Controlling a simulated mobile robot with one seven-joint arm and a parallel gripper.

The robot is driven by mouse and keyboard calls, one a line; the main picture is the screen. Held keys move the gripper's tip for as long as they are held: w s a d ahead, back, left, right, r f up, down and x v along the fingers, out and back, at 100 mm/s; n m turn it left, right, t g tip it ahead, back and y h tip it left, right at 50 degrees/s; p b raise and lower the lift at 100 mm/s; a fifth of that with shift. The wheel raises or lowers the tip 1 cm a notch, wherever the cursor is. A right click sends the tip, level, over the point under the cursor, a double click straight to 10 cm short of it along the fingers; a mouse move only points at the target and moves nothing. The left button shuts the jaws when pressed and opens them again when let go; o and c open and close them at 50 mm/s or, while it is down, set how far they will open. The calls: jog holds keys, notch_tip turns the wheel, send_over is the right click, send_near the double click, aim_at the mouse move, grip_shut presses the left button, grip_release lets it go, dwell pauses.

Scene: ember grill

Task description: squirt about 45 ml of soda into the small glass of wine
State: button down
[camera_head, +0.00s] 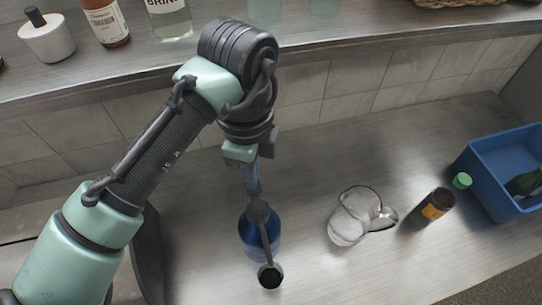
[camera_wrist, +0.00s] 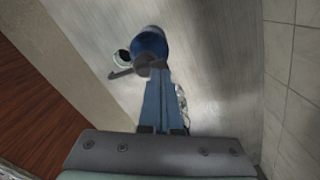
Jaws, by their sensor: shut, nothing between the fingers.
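The blue soda siphon (camera_head: 258,244) stands on the steel counter below my gripper, its dark head and spout pointing to the near side. It also shows in the wrist view (camera_wrist: 151,42). A small round glass with dark contents (camera_head: 270,276) stands close to the siphon, below the spout end; it also shows in the wrist view (camera_wrist: 121,57). My gripper (camera_head: 253,190) is shut and empty, its fingertips pointing down at the siphon's head. The blue fingers reach the dark head in the wrist view (camera_wrist: 158,73); whether they touch it I cannot tell.
A clear glass jug (camera_head: 347,228) stands to the right. Beyond it are a brown bottle (camera_head: 434,206), a green-capped item (camera_head: 461,181) and a blue crate (camera_head: 478,182). A raised shelf (camera_head: 330,42) with bottles runs along the back. The front right counter is clear.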

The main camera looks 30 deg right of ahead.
jog(key=shift+f, duration=0.1)
jog(key=shift+f+b, duration=0.8)
jog(key=shift+f, duration=0.25)
dwell(1.3)
notch_tip(320, 180, up, 5)
jog(key=p, duration=0.4)
jog(key=shift+r+p, duration=0.15)
jog(key=shift+p, duration=0.15)
